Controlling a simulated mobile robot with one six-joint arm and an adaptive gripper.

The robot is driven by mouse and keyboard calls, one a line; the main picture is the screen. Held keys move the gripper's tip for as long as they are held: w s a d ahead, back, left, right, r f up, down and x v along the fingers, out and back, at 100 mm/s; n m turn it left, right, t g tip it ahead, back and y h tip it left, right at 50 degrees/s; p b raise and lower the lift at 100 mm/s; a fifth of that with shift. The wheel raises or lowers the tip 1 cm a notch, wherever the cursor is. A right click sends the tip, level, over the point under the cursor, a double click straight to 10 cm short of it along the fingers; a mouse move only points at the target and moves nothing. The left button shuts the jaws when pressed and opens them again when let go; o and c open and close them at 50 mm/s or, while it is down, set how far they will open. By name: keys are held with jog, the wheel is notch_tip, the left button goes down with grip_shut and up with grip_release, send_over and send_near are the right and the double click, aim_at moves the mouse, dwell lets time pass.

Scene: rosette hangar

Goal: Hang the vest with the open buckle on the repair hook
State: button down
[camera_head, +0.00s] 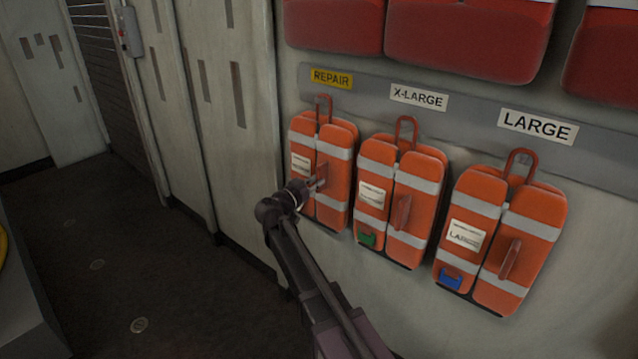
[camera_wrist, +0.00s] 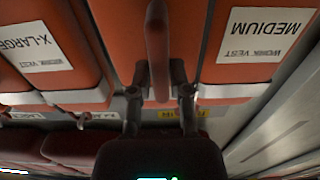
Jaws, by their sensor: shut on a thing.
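An orange vest (camera_head: 335,160) with grey bands hangs by its red loop under the yellow REPAIR sign (camera_head: 332,78). Its label reads MEDIUM in the wrist view (camera_wrist: 262,35). My gripper (camera_head: 316,184) is shut on the upright handle (camera_wrist: 157,45) on this vest's front. The vest's lower left part, where a buckle would show, is behind my arm, so its buckle cannot be seen. The X-LARGE vest (camera_head: 415,190) hangs beside it with a green buckle (camera_head: 367,239). The LARGE vest (camera_head: 540,207) hangs at the right with a blue buckle (camera_head: 451,279).
Above the hooks, a grey rail (camera_head: 465,107) carries the signs, and red padded seats or cushions (camera_head: 465,40) jut out over it. Pale wall panels (camera_head: 225,110) stand to the left. The dark floor (camera_head: 100,240) at the left is mostly clear.

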dwell(0.4)
jog(key=c, duration=0.5)
grip_release()
jog(key=shift+s+a, duration=0.1)
jog(key=v, duration=1.2)
